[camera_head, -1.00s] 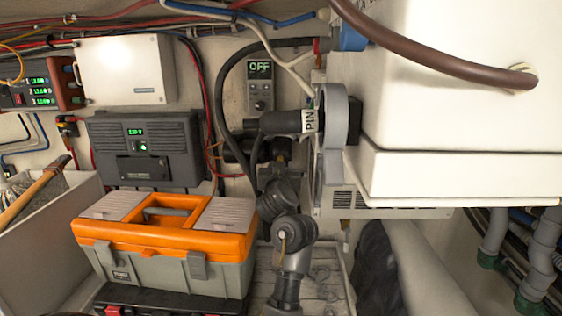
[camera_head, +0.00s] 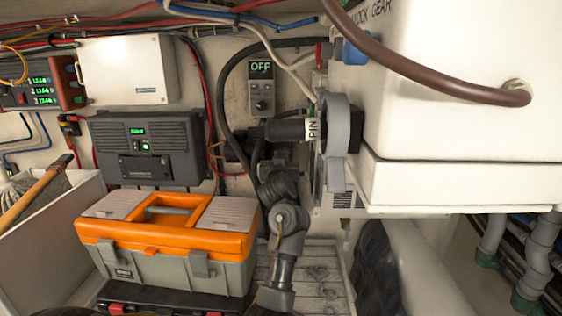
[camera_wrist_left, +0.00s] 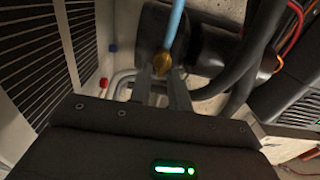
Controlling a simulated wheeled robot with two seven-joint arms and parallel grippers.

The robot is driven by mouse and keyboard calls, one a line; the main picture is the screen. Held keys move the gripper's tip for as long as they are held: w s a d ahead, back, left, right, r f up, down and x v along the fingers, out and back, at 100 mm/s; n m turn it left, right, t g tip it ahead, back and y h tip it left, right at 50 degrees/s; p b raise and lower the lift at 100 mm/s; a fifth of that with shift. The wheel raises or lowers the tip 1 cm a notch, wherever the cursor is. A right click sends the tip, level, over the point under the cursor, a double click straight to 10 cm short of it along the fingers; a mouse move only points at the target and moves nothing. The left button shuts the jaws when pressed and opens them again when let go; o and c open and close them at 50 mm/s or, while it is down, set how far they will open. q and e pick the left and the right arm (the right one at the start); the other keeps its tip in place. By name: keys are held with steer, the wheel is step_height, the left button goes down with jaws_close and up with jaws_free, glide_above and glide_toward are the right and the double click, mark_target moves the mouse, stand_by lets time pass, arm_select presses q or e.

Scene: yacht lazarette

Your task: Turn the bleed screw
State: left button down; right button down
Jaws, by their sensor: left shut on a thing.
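In the left wrist view, a small brass fitting (camera_wrist_left: 162,63), which looks like the bleed screw, sits at the lower end of a light blue tube (camera_wrist_left: 174,25). It is in front of a dark cylinder (camera_wrist_left: 205,48). My left gripper (camera_wrist_left: 163,78) has its two fingers close together at the brass fitting, shut on it. In the head view, my left gripper (camera_head: 272,152) is small and dark below the black cylinder with a PIN label (camera_head: 312,131). Its fingertips and the brass fitting cannot be made out there. My right gripper is not in view.
A large white box (camera_head: 460,180) fills the right side, beside a grey ring-shaped part (camera_head: 335,120). An orange and grey toolbox (camera_head: 170,240) stands at left. Black hoses (camera_wrist_left: 245,65) run close to the gripper.

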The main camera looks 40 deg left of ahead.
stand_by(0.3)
arm_select(q)
steer(key=shift+f+m, duration=0.45)
steer(key=shift+m, duration=5.25)
steer(key=shift+f+m, duration=0.4)
steer(key=shift+m, duration=5.3)
steer(key=shift+f+m, duration=0.45)
steer(key=shift+m, duration=5.25)
steer(key=c, duration=1.3)
jaws_free()
steer(key=shift+w, duration=0.1)
steer(key=shift+c, duration=0.2)
